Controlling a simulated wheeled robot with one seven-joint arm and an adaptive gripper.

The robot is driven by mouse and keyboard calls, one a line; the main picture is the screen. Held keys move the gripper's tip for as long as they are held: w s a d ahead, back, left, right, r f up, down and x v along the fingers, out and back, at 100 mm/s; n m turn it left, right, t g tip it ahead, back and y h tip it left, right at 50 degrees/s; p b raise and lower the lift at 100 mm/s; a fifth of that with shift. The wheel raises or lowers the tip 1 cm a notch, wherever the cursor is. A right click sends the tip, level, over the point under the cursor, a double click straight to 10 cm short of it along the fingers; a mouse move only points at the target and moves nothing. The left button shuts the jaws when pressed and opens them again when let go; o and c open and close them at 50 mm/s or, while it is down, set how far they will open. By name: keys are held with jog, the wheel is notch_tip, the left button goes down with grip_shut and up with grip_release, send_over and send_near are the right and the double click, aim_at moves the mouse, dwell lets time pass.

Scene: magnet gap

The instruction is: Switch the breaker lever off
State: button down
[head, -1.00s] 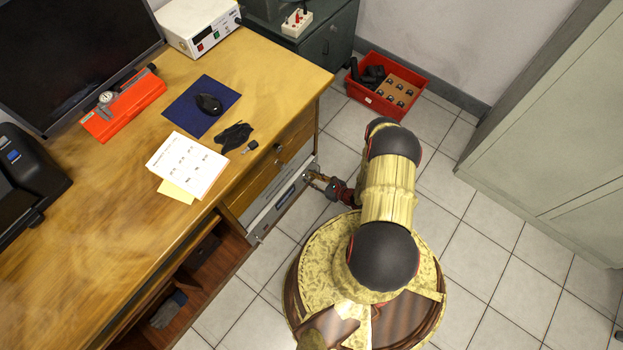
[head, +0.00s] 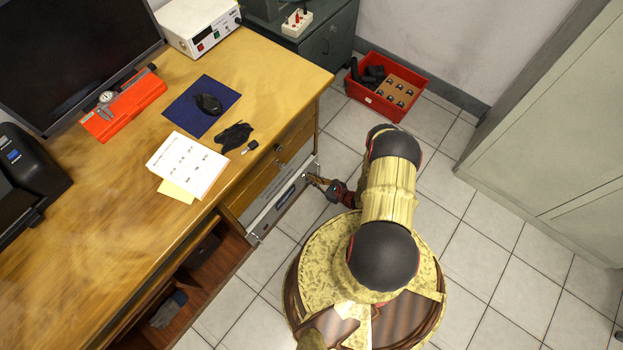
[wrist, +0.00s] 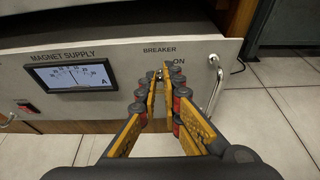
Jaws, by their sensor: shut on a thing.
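The magnet supply panel (wrist: 120,60) is a grey front under the desk. It shows in the head view (head: 268,214) too. It carries the label BREAKER, with ON at the upper right of the lever. The breaker lever (wrist: 159,74) is small and mostly hidden between my fingertips, so its exact position is hard to tell. My gripper (wrist: 160,82) is shut on the lever, its fingers pointing at the panel. In the head view my gripper (head: 314,181) is at the right end of the panel.
An analog meter (wrist: 72,76) and a red rocker switch (wrist: 27,107) are left of the lever. A metal handle (wrist: 215,88) stands out close to the right of my fingers. A red crate (head: 386,86) is on the floor by the wall. Tiled floor right of my base is clear.

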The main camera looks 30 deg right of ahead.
jog(key=t, duration=0.1)
jog(key=f+t+y, duration=0.1)
jog(key=t, duration=0.1)
jog(key=shift+d+f, duration=0.15)
jog(key=shift+d, duration=0.15)
dwell(0.4)
jog(key=c, duration=2.2)
grip_release()
jog(key=shift+o, duration=1.4)
jog(key=shift+s+a, duration=0.1)
jog(key=v, duration=1.2)
jog(key=shift+f, duration=0.2)
